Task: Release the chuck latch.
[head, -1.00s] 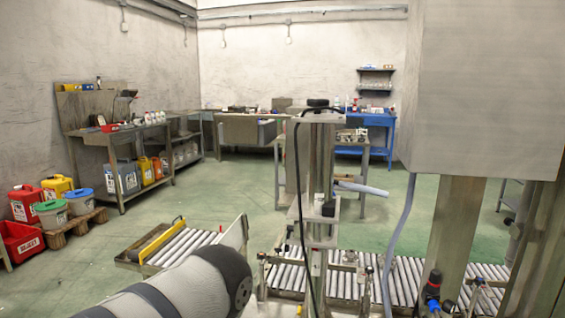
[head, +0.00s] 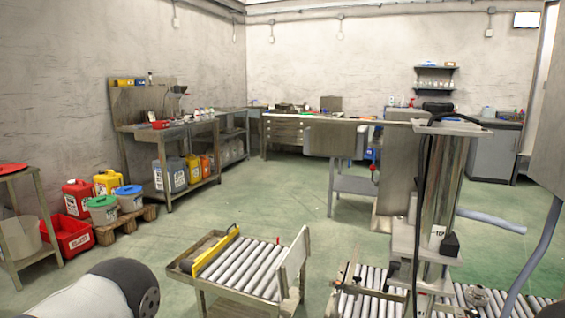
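I cannot make out a chuck or its latch in the head view. A metal column machine (head: 447,190) with a black top stands right of centre, with a dark cable hanging down its side. A small red-tipped part (head: 375,171) shows just left of it, too small to identify. Part of my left arm shows at the bottom left, but its gripper is out of the picture. My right gripper is also out of the picture.
A short roller conveyor (head: 240,268) with a yellow side rail stands in front, and another roller conveyor (head: 487,300) runs along the bottom right. Workbenches (head: 170,130) line the walls. Red bins (head: 68,236) and canisters sit at left. Green floor (head: 280,205) is clear in the middle.

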